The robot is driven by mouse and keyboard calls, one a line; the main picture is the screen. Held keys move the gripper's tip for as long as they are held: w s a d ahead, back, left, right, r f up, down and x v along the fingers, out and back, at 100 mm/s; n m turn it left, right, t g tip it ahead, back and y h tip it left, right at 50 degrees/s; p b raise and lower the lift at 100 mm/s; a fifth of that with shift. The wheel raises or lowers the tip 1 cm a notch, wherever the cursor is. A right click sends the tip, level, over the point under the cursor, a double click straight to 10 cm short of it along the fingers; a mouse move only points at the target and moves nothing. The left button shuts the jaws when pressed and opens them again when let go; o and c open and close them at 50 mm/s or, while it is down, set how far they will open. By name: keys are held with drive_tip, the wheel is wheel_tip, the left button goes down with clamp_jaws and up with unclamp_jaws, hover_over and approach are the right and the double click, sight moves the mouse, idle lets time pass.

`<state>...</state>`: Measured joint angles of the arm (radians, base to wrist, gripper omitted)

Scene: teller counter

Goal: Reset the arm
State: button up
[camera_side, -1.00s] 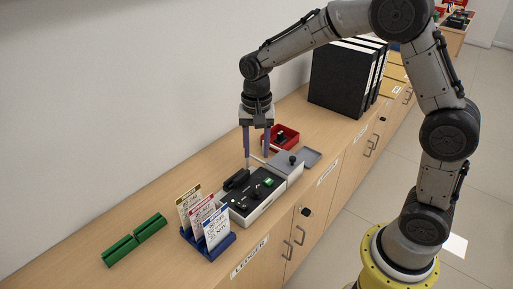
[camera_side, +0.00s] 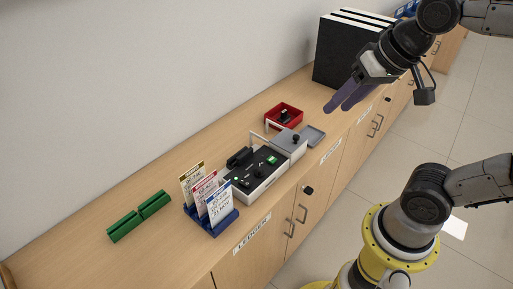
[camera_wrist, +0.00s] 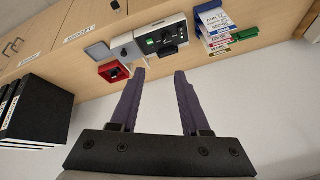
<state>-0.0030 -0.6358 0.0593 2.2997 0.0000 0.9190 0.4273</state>
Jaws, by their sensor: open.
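My gripper (camera_side: 342,104) is raised at the upper right in the side view, clear of the counter. Its two purple fingers are apart with nothing between them. In the wrist view the fingers of my gripper (camera_wrist: 158,75) point toward the counter. The arm is bent, with its wrist high near the black binders and its middle partly out of the frame.
Black binders (camera_side: 340,55) stand at the back. Open floor (camera_side: 480,110) lies at the right.

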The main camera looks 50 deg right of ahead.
drive_tip(key=s+f+n, duration=0.3)
drive_tip(key=s+n, duration=0.1)
drive_tip(key=shift+s+f+n, duration=0.35)
drive_tip(key=shift+f+n, duration=0.05)
